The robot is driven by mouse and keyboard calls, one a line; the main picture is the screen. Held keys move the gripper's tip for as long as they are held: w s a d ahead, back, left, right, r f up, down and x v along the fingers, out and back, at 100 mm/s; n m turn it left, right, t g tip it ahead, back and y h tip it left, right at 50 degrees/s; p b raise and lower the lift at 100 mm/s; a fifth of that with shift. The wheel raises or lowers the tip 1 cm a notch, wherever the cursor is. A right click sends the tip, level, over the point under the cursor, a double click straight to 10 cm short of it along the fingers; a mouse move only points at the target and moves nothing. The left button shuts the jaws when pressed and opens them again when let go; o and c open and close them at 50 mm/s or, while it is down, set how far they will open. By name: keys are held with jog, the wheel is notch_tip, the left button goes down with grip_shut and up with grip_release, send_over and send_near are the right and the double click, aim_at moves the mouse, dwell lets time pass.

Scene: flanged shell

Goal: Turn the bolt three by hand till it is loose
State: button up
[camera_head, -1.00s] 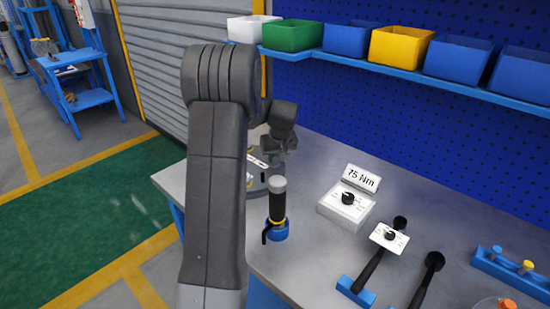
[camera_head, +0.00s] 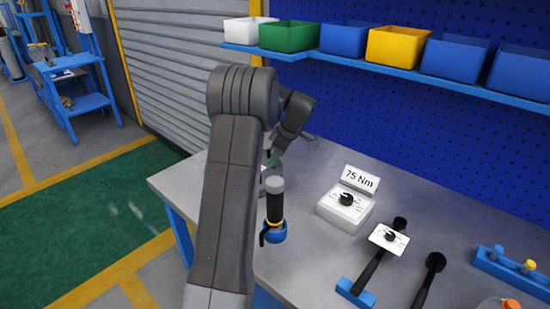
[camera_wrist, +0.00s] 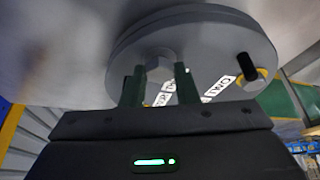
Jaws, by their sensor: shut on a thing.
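In the wrist view, my gripper (camera_wrist: 160,74) has its two dark green fingers on either side of a grey bolt head (camera_wrist: 158,62) and is shut on it. This bolt sits in the round grey flange (camera_wrist: 205,38) of the shell. White labels lie near the bolts; one seems to read TWO (camera_wrist: 216,89), and the one by the held bolt is partly hidden and not legible. A second, dark stud with a gold ring (camera_wrist: 248,68) stands on the flange to the right. In the head view, my arm hides most of the shell, and my gripper (camera_head: 273,160) shows only partly.
Black-handled wrenches (camera_head: 372,270) lie to the right. A shelf of bins (camera_head: 398,48) runs along the back.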

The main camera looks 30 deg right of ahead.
jog(key=shift+f+n+g+y, duration=0.3)
jog(key=shift+n, duration=0.5)
jog(key=shift+c, duration=0.2)
jog(key=o, duration=1)
jog(key=shift+r, duration=0.15)
jog(key=v, duration=1.3)
jog(key=shift+d+r, duration=0.15)
jog(key=shift+r, duration=0.2)
